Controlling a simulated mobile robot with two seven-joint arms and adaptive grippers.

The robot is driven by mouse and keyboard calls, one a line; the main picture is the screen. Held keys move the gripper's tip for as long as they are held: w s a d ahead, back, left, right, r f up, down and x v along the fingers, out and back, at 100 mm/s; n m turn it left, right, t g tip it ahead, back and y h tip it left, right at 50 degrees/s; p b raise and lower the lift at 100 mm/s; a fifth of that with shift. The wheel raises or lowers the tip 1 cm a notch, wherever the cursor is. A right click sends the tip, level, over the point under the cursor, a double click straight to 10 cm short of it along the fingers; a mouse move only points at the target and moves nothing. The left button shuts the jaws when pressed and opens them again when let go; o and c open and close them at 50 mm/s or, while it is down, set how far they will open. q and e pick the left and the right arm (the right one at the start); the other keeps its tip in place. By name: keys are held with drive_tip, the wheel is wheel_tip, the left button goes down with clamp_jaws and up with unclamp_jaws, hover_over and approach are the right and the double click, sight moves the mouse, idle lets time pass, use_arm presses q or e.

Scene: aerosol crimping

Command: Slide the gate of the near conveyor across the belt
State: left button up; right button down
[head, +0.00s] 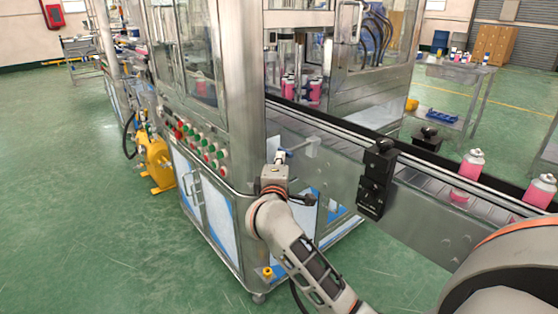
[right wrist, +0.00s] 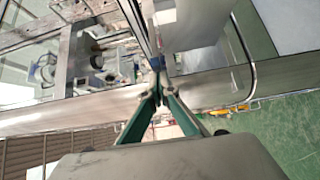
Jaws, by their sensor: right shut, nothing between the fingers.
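The near conveyor (head: 405,215) runs along the right of the machine, with pink bottles on its belt. On its near side a thin rod reaches out from a small grey bracket (head: 313,146); it looks like the gate's slide. My right gripper (head: 281,158) is at the outer end of this rod. In the right wrist view the fingertips (right wrist: 157,88) are together and empty, close to a small blue end piece (right wrist: 156,63). I cannot tell whether they touch it. The gate's part over the belt is not clearly visible. My left gripper is out of view.
A black block (head: 376,180) is fixed on the conveyor's near side, and another (head: 428,137) stands across the belt. Pink bottles (head: 469,167) with white caps stand on the belt at right. The machine cabinet's button panel (head: 200,145) is left of my gripper.

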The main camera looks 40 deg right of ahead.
sight(298, 148)
drive_tip(key=d, duration=0.2)
drive_tip(key=d+b, duration=0.1)
drive_tip(key=d, duration=0.1)
drive_tip(key=d+b, duration=0.1)
drive_tip(key=d, duration=0.1)
drive_tip(key=shift+w+d+f, duration=0.1)
drive_tip(key=shift+w+d, duration=0.15)
drive_tip(key=shift+d, duration=0.15)
drive_tip(key=shift+r, duration=0.2)
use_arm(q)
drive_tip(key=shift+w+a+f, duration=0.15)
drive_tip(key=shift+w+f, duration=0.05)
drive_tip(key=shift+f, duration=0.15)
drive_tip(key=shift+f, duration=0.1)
